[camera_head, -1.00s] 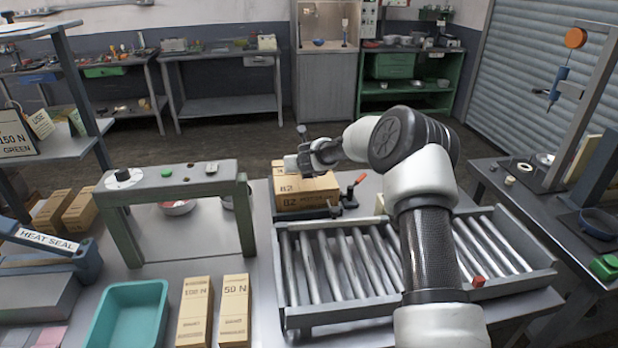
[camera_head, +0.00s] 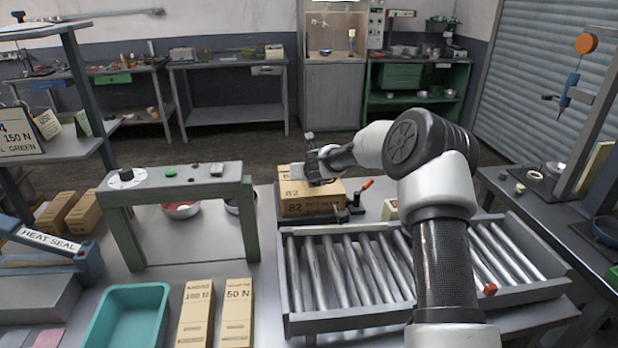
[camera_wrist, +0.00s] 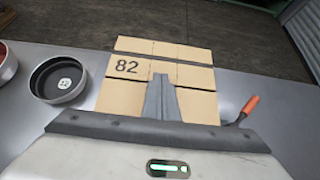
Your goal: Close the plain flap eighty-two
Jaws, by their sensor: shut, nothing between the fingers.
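The cardboard box marked 82 (camera_head: 309,207) stands behind the roller conveyor. In the wrist view its top (camera_wrist: 125,92) shows tan panels with the number 82 on the left one. A plain tan flap (camera_wrist: 165,48) runs along the far side, parted from the nearer panels by a dark line. Its exact angle is hard to tell. My gripper (camera_head: 314,178) is over the box. In the wrist view my gripper (camera_wrist: 162,80) is shut and empty, its fingers covering the middle of the near panels. Whether they touch the cardboard is unclear.
A red-handled clamp (camera_head: 360,190) stands close at the box's right. A dark round bowl (camera_wrist: 58,80) is left of the box. The roller conveyor (camera_head: 350,270) lies in front. A grey bridge-like stand (camera_head: 180,180) and a teal bin (camera_head: 125,318) are to the left.

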